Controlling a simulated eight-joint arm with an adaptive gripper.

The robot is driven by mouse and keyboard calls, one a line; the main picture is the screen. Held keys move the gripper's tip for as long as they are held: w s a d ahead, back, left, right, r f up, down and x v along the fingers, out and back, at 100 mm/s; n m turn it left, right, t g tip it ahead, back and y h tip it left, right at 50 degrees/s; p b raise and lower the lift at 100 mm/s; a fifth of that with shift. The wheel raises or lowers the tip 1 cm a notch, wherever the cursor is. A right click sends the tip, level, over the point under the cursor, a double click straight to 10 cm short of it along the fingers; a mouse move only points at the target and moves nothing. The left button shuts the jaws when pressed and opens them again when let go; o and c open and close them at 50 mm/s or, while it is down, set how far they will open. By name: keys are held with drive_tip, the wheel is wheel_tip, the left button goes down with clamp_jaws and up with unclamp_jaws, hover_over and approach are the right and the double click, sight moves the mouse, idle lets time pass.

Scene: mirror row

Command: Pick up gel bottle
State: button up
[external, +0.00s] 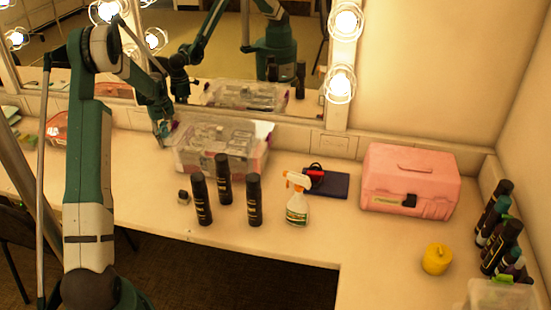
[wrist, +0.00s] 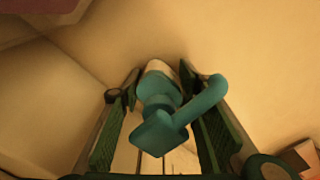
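The gel bottle, with a teal pump head and spout (wrist: 160,130), fills the middle of the wrist view. It stands or hangs between the two green-padded fingers of my gripper (wrist: 160,85). The fingertips are close to both sides of it, but I cannot tell whether they touch. Much of its body is hidden behind the pump head. In the external view my gripper (external: 160,122) points down at the back of the counter, left of a clear case. A small light-blue part of the bottle (external: 163,131) shows there.
The clear case (external: 215,150) is just right of my gripper. Several black bottles (external: 224,180) stand in front of it. A spray bottle (external: 297,200), a pink box (external: 410,180) and a yellow jar (external: 437,258) are farther right. A mirror (external: 240,60) rises behind.

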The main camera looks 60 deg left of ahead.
sight(163, 123)
drive_tip(key=shift+r, duration=0.1)
drive_tip(key=shift+r+p, duration=0.75)
drive_tip(key=shift+r, duration=4.15)
